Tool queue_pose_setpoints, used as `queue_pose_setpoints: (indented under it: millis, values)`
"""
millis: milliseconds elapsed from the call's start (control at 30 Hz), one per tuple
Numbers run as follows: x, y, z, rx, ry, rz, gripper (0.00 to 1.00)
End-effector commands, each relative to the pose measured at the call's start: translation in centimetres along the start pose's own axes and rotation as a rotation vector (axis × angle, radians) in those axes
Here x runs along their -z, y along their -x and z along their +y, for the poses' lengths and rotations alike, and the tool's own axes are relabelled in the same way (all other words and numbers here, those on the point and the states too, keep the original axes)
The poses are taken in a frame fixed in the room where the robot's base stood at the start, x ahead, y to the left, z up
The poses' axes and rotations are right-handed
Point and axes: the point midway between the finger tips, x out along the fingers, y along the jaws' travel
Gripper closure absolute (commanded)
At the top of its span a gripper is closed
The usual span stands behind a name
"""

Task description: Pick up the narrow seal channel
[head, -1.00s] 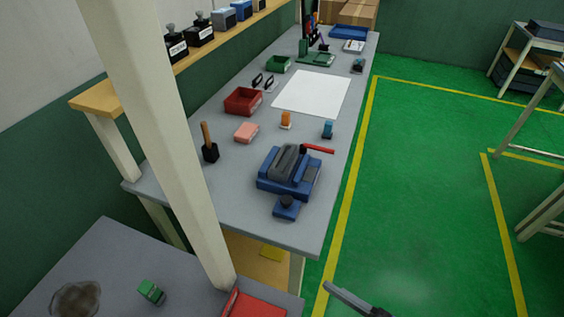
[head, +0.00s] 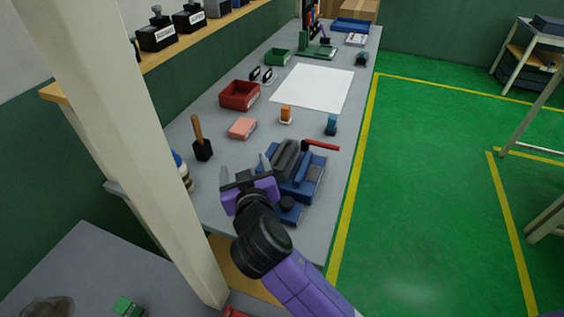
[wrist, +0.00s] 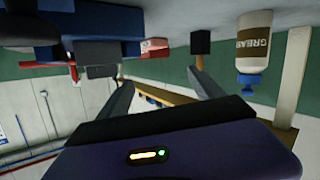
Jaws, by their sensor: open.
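I cannot make out a narrow seal channel for certain in either view. My gripper (head: 244,168) is open and empty over the near end of the grey bench (head: 221,212), just left of a blue machine (head: 312,180) with dark grey parts and a red handle. In the wrist view, the two fingers of my gripper (wrist: 162,92) stand apart with nothing between them. My gripper and arm hide part of the machine's left side and the bench near it.
A wooden-handled black tool (head: 203,150) and a pink block (head: 242,128) lie beyond my gripper. A red bin (head: 239,95) and a white sheet (head: 312,88) are farther back. A pale post (head: 130,160) stands at left. The wrist view shows a grease bottle (wrist: 254,45).

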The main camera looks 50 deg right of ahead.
Motion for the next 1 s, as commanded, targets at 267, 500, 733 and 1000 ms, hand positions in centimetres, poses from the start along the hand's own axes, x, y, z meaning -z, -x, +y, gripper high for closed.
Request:
queue_pose_setpoints:
  millis: [267, 500, 733, 1000]
  values:
    - [1.1, -1.4, 5.5, -0.389, -0.240, -0.132, 0.24]
    - [0.2, -0.4, 7.7, -0.547, -0.350, -0.183, 0.24]
    - [-0.4, -1.9, 8.9, -0.558, -0.356, -0.186, 0.24]
    - [-1.2, -4.5, 10.7, -0.558, -0.354, -0.188, 0.24]
